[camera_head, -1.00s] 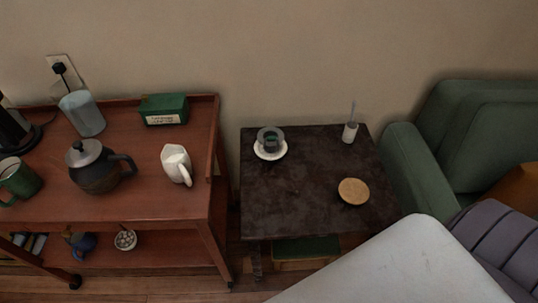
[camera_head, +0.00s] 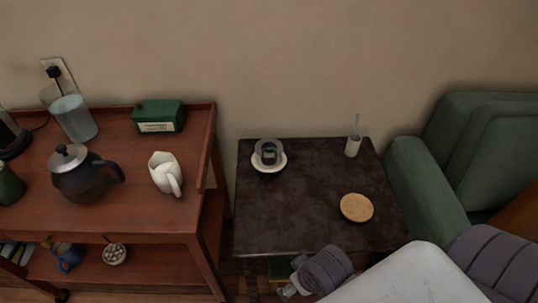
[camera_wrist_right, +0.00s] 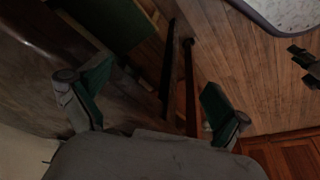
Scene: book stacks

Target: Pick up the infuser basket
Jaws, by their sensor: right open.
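A small grey cup-shaped piece with a dark green patch, which looks like the infuser basket (camera_head: 268,153), stands on a white saucer (camera_head: 257,166). The saucer is at the back left of the dark side table (camera_head: 300,190). My right gripper (camera_wrist_right: 157,78) is open, with green finger pads spread and nothing between them. In the head view my right wrist is at the table's front edge, below and apart from the basket. The basket is not visible in the right wrist view, which faces wood flooring and furniture legs. My left gripper is in neither view.
A round cork mat (camera_head: 356,208) and a white cup with a thin stick (camera_head: 353,146) are on the side table. A red-brown cart (camera_head: 120,215) at left holds a dark teapot (camera_head: 82,178), a white pitcher (camera_head: 164,173) and a green box (camera_head: 158,116). A green armchair (camera_head: 425,190) stands at right.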

